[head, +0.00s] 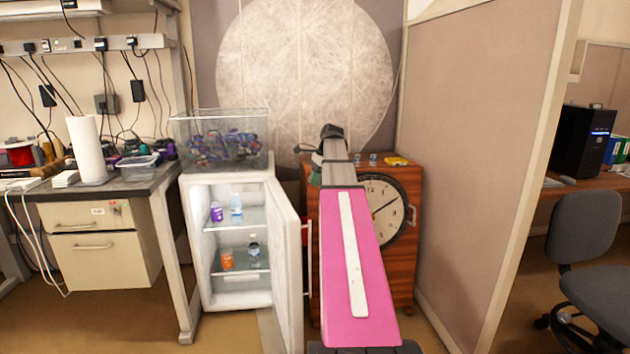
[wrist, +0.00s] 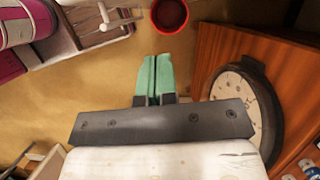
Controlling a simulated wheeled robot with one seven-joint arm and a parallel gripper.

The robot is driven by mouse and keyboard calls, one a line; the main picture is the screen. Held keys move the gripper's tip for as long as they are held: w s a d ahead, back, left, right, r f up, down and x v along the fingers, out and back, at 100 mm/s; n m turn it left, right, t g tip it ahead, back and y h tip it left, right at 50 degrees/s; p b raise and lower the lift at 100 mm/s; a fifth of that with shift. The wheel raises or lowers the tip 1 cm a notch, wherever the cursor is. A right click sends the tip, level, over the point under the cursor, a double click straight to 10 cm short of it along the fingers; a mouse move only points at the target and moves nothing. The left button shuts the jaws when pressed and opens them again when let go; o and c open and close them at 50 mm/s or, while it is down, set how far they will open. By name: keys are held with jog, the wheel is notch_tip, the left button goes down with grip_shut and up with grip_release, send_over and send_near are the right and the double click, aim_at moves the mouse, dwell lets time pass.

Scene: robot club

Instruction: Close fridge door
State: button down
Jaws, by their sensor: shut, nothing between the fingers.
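The small white fridge (head: 195,250) stands open in the head view, with bottles and cups on its shelves. Its door (head: 287,265) is swung out toward me, with a pale bar handle (head: 306,260) on its outer face. My gripper (wrist: 153,78) has green fingers, shut and empty, pointing over the floor in the wrist view. In the head view my pink arm reaches forward to the right of the door, and the gripper (head: 317,172) shows only partly beyond it. I see no contact between the fingers and the door.
A wooden cabinet with a round clock (head: 385,208) stands right of the door, close to my arm; the clock (wrist: 238,105) also shows in the wrist view. A clear tank (head: 222,140) sits on the fridge. A desk (head: 95,188) is left, a partition (head: 480,150) right.

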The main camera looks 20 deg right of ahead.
jog(key=a+f, duration=0.6)
jog(key=shift+w+a+f, duration=0.3)
jog(key=shift+w, duration=0.05)
jog(key=shift+a, duration=0.1)
